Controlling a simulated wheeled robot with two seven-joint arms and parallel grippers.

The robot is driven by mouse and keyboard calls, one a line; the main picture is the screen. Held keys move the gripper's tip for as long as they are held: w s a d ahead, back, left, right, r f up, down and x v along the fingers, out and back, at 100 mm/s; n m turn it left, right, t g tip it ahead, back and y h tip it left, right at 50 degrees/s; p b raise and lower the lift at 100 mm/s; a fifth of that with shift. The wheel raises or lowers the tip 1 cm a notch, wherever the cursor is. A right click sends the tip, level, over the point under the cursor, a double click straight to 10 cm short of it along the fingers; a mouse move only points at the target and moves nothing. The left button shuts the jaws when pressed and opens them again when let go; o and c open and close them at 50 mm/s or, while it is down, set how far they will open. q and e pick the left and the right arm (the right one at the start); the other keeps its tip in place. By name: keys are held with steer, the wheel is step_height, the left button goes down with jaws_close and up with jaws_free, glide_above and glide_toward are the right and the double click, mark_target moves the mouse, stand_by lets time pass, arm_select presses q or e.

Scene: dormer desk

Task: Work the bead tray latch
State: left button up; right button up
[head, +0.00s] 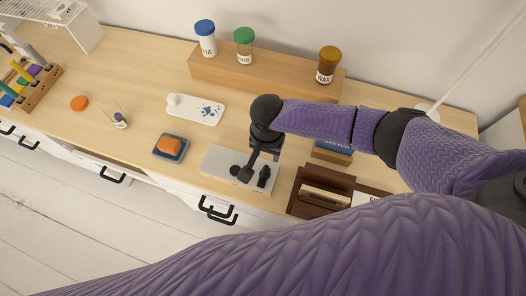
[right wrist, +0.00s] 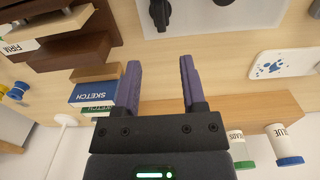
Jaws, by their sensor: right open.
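A pale plate (head: 212,160) lies near the front edge of the desk, with a dark latch lever (head: 263,177) and a dark round knob (head: 235,170) on it. The right wrist view shows the same plate (right wrist: 220,18) at the top, with the lever (right wrist: 160,12) partly cut off. My right gripper (head: 261,161) is over the plate in the head view. Its purple fingers (right wrist: 161,85) stand apart with nothing between them, and the lever shows beyond their tips. It is apart from the lever in the right wrist view. My left gripper is in no view.
A wooden riser (head: 215,75) with blue-, green- and brown-lidded jars stands at the back. A brown organizer (head: 325,180) and a blue sketch box (head: 332,156) are to the right. A blue dish (head: 160,152) with an orange item and a white paw-print board (head: 190,112) lie left.

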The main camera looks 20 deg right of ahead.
mark_target(265, 169)
steer(key=f+b, duration=0.2)
steer(key=f, duration=0.2)
steer(key=f+b, duration=0.1)
steer(key=f, duration=0.3)
steer(key=shift+s+a+f+b, duration=0.2)
steer(key=shift+f+b, duration=0.05)
steer(key=shift+b, duration=0.1)
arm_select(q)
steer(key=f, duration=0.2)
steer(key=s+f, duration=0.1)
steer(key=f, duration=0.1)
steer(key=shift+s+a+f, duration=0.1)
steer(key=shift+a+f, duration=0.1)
arm_select(e)
jaws_close()
